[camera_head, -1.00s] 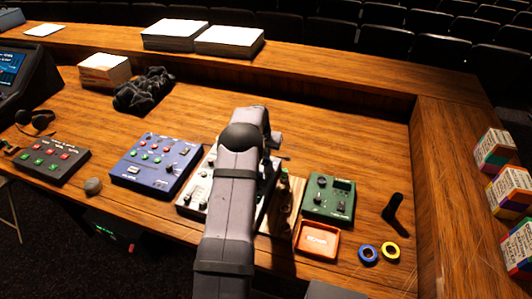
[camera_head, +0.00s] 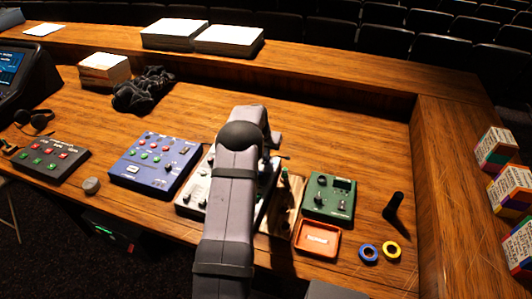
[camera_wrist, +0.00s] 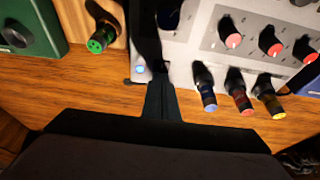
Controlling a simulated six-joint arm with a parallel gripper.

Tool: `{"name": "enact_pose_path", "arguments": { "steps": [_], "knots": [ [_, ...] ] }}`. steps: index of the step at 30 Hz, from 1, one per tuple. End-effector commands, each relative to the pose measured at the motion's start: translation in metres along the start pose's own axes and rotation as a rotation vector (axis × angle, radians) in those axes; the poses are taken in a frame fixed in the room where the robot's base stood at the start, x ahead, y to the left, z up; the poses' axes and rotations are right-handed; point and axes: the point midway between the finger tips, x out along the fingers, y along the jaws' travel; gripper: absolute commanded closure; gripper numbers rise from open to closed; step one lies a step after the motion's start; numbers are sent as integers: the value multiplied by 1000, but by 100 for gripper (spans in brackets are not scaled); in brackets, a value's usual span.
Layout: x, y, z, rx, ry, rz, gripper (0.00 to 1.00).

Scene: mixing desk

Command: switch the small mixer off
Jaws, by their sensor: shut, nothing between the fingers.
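The small mixer (camera_head: 190,201) is a pale panel with knobs, between the blue unit and a wood-sided box; my arm hides much of it in the head view. In the wrist view its pale top (camera_wrist: 207,49) shows red-tipped knobs and a lit bluish light (camera_wrist: 140,69) near its edge. Blue, red and yellow plugs stick out along that edge. My gripper (camera_wrist: 160,77) is shut and empty, its tips at the mixer's edge between the light and the blue plug. Whether it touches a switch cannot be told; the fingers hide that spot.
The blue unit (camera_head: 154,163) stands left of the mixer. A wood-sided box (camera_wrist: 98,12) with a green plug and a green unit (camera_head: 329,197) stand close on the other side.

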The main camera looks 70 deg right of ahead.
Motion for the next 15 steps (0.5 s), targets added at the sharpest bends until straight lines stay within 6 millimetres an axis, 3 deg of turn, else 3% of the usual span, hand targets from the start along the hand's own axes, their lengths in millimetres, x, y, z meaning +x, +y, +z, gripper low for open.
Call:
{"name": "enact_pose_path", "arguments": {
  "steps": [3, 15],
  "knots": [
    [2, 0, 12, 0, -19, 3, 100],
    [2, 0, 14, 0, -20, 3, 100]
  ]
}}
